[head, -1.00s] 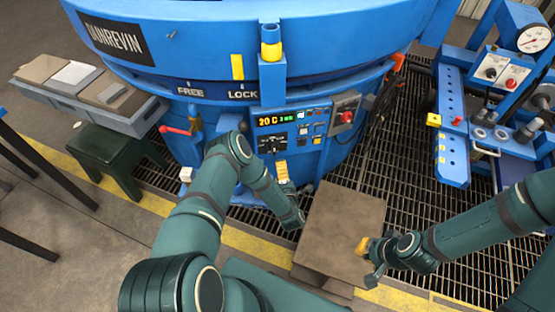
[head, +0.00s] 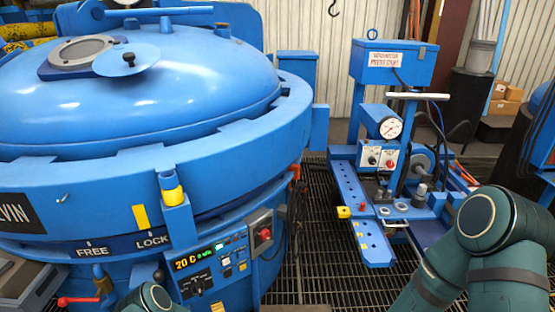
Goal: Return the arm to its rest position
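Only parts of my arms show in the head view, and neither gripper is in the frame. My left arm (head: 150,298) shows as a small dark green piece at the bottom edge, in front of the furnace. My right arm (head: 488,245) is bent at the lower right, and its lower links run out of the bottom of the picture.
The blue pit furnace (head: 160,165) fills the left, its lid down. Its control panel (head: 212,268) reads 20 C. A blue pump cart (head: 372,215) with a gauge (head: 390,127) stands right of it on floor grating (head: 310,215). Cardboard boxes (head: 505,98) sit at the back right.

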